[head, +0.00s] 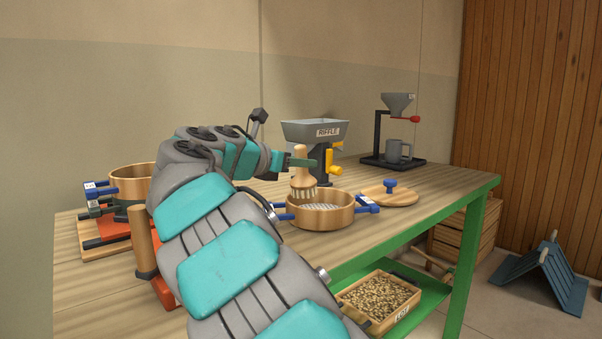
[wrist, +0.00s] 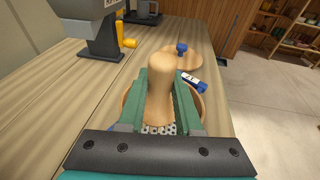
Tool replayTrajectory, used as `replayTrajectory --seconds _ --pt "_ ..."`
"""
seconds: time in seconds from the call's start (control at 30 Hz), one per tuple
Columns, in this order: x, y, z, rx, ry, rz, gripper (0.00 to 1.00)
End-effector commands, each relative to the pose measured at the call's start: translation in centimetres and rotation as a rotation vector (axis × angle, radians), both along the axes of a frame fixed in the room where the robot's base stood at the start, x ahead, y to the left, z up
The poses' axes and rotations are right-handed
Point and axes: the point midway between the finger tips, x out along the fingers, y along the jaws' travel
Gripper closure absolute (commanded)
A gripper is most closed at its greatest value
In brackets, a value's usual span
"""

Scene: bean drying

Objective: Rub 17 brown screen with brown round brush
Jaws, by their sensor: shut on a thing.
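The round brush (head: 301,184) has a brown wooden handle and pale bristles. My gripper (head: 302,162) is shut on its handle and holds it upright, bristles down, over the round brown screen (head: 320,217). The screen has a wooden rim, a pale perforated floor and blue handles. In the wrist view the brush handle (wrist: 161,85) stands between the green fingers (wrist: 160,100). Part of the screen rim (wrist: 201,108) and a blue handle with a white label, apparently 17, show beside it. Whether the bristles touch the screen floor I cannot tell.
A wooden lid (head: 388,196) with a blue knob lies right of the screen. The grey riffle hopper (head: 315,131) stands behind. A mill with a mug (head: 398,151) is farther back. Another round sieve (head: 131,185) is at left. A bean box (head: 378,299) sits on the lower shelf.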

Motion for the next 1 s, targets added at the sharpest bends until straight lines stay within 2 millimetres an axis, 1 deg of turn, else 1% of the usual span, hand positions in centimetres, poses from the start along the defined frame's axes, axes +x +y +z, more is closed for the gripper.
replayTrajectory --seconds 0.37,0.47,0.6,0.73,0.83,1.0 --pt "0.0 -0.1 0.3 -0.001 0.001 -0.002 1.00" --pt "0.0 -0.1 0.7 0.000 0.001 -0.002 1.00" --pt "0.0 -0.1 2.0 0.002 -0.002 -0.003 1.00" --pt "0.1 -0.1 2.9 0.000 0.000 -0.002 1.00" --pt "0.0 -0.1 3.3 0.000 0.000 -0.001 1.00" --pt "0.0 -0.1 3.3 0.000 0.000 -0.002 1.00"
